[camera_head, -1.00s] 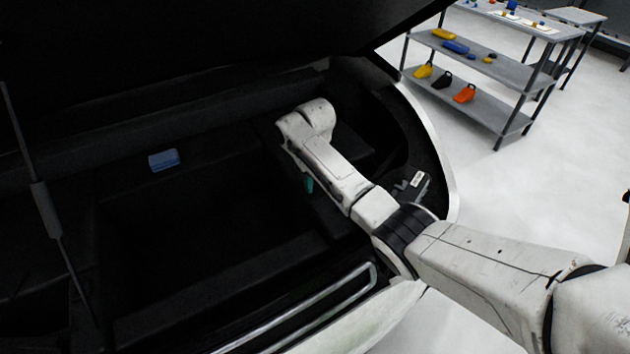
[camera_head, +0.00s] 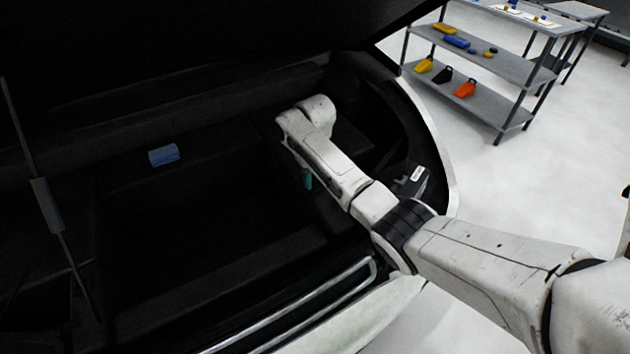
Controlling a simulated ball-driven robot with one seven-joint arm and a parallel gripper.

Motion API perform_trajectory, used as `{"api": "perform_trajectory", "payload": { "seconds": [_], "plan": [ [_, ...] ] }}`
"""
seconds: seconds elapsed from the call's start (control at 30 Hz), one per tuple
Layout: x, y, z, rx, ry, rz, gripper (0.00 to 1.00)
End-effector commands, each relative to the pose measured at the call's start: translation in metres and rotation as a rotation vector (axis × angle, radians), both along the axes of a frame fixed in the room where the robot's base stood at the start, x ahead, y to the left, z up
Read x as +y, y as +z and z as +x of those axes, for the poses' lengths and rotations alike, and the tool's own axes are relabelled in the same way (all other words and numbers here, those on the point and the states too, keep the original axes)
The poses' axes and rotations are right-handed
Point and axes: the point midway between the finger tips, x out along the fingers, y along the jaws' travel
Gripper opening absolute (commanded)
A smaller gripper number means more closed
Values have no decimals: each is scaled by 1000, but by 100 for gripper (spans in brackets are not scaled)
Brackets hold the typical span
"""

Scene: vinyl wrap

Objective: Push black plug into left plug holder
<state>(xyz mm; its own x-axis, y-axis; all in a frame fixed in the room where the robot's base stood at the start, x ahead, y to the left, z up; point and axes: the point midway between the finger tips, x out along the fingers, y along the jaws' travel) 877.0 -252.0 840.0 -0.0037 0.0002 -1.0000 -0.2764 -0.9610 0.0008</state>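My white arm (camera_head: 330,165) reaches from the right into the dark open trunk of a car. Its far end (camera_head: 305,118) bends down over the right part of the trunk. My gripper's fingers cannot be made out, hidden by the arm or lost in the dark. A small teal piece (camera_head: 308,180) shows just below the arm; I cannot tell whether it belongs to the gripper or is a separate thing. I cannot make out the black plug or the left plug holder against the black lining.
A blue block (camera_head: 163,155) lies at the left of the trunk. The raised lid overhangs the top, and a strut (camera_head: 40,200) stands at the left. The bright trunk sill (camera_head: 310,305) is in front. A grey shelf rack (camera_head: 485,62) with coloured items stands on the floor at the back right.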

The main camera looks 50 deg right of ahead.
Motion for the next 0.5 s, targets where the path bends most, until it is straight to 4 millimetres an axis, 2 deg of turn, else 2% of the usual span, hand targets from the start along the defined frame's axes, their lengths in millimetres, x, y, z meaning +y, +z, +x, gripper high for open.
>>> {"api": "perform_trajectory", "payload": {
  "seconds": [0.03,0.2,0.5],
  "plan": [
    [0,1,0,-1,0,0,46],
    [0,1,1,-2,0,-2,61],
    [0,5,1,-3,0,-2,61]
  ]
}}
